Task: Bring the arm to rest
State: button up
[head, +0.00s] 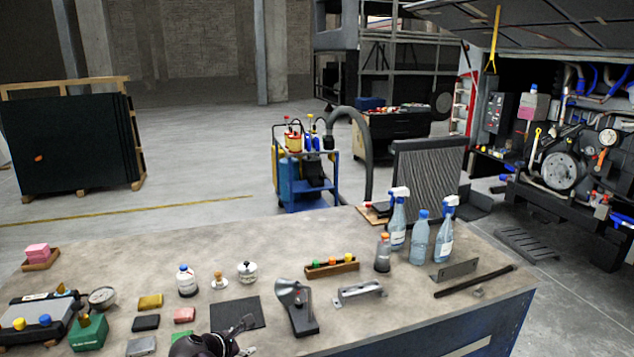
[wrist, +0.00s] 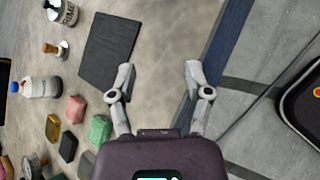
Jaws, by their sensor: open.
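My gripper (wrist: 158,85) is open and empty in the wrist view, its two fingers spread wide above the workbench near its blue edge. In the head view my gripper (head: 237,335) shows at the bottom middle, over the near part of the bench (head: 390,315). A dark flat mat (head: 237,312) lies on the bench just beyond it. The mat also shows left of the fingers in the wrist view (wrist: 108,48). Most of my arm is out of the head view.
Colored blocks, a white bottle (head: 186,281) and a green box (head: 88,333) lie on the left. A black stand (head: 297,308) is close right of my gripper. Spray bottles (head: 397,222) stand at the back right. A blue cart (head: 304,175) stands behind.

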jog(key=s+d+f+m+g+y, duration=0.1)
jog(key=d+f+m+g, duration=0.2)
jog(key=d+m, duration=0.5)
jog(key=s+d+f+m+g+y+b, duration=0.1)
jog(key=d+f+m+g+y, duration=0.1)
jog(key=d+m, duration=0.6)
jog(key=s+d+f+m+g+y+b, duration=0.1)
jog(key=d+f+m+g, duration=0.3)
jog(key=d, duration=1.5)
jog(key=m, duration=0.4)
jog(key=shift+s+f+m+g+y, duration=0.15)
jog(key=shift+s+m+g+y, duration=0.15)
jog(key=shift+s, duration=0.05)
